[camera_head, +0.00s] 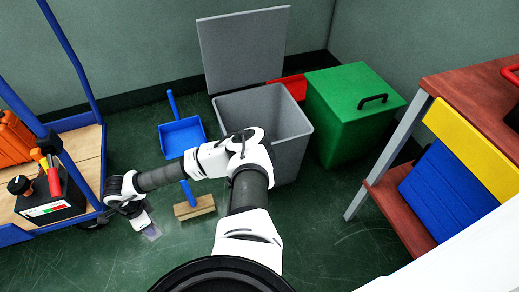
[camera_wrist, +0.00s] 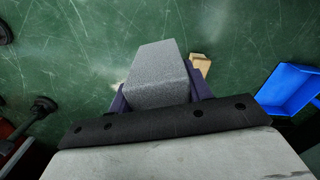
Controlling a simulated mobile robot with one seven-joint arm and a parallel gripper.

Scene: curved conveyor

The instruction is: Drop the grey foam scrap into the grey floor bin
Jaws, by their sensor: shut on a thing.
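My gripper (camera_head: 151,232) is low over the green floor, to the left of the brush, in the head view. In the wrist view my gripper (camera_wrist: 158,98) is shut on the grey foam scrap (camera_wrist: 157,72), a speckled block between its two dark purple fingers. The scrap is hard to make out in the head view. The grey floor bin (camera_head: 231,104) stands at the back middle with its grey lid (camera_head: 243,46) swung up and open. My arm hides part of the bin's front. The inside bottom of the bin is not visible.
A blue dustpan (camera_head: 182,138) and a wooden brush (camera_head: 194,208) lie before the bin. A closed green bin (camera_head: 346,116) stands to its right. A blue-framed cart (camera_head: 86,150) with tools is at left, a red-brown workbench (camera_head: 459,92) at right. Floor between is open.

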